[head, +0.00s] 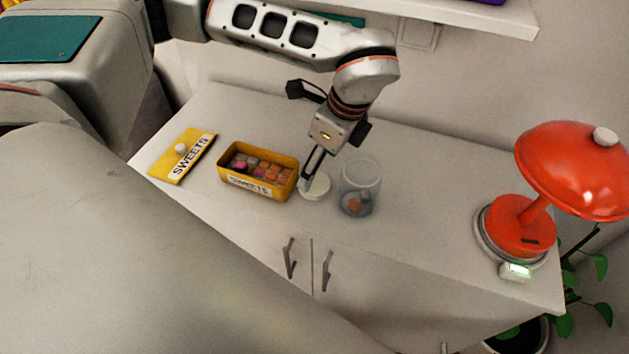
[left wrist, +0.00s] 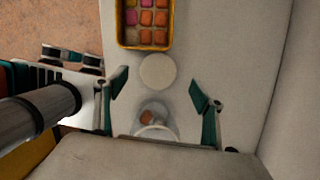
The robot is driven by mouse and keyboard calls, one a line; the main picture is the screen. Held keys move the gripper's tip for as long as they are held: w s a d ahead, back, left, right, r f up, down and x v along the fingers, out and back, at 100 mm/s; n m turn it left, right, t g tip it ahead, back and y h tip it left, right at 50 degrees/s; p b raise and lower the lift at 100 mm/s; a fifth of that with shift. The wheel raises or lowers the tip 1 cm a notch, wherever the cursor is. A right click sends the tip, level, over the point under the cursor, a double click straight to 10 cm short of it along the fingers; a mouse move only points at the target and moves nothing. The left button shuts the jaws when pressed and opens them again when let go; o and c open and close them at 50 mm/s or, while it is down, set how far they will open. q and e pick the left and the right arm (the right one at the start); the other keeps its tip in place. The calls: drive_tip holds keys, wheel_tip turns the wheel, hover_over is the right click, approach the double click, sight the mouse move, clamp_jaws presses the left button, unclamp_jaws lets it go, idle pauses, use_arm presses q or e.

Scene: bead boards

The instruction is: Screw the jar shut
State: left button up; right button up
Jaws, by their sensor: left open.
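The clear glass jar (head: 360,187) stands upright and open-topped on the white counter, with a few brownish pieces at its bottom. Its mouth also shows in the left wrist view (left wrist: 156,132). A round white lid (head: 316,191) lies flat on the counter, between the jar and a yellow box; it is in plain sight in the left wrist view (left wrist: 158,71). My left gripper (head: 311,168) points down over the lid, partly hiding it. In the left wrist view my left gripper (left wrist: 158,84) is open and empty, its fingers apart on either side. My right gripper is not in view.
A red lamp (head: 567,165) stands at the right end. The counter between jar and lamp is clear.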

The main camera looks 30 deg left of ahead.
sight(315, 183)
use_arm(q)
drive_tip(key=shift+d+p+x, duration=0.2)
drive_tip(key=shift+x, duration=1.1)
drive_tip(key=shift+d+p+x, duration=0.15)
drive_tip(key=shift+p+x, duration=0.05)
drive_tip(key=shift+x, duration=1.1)
drive_tip(key=shift+f, duration=0.1)
drive_tip(key=c, duration=0.8)
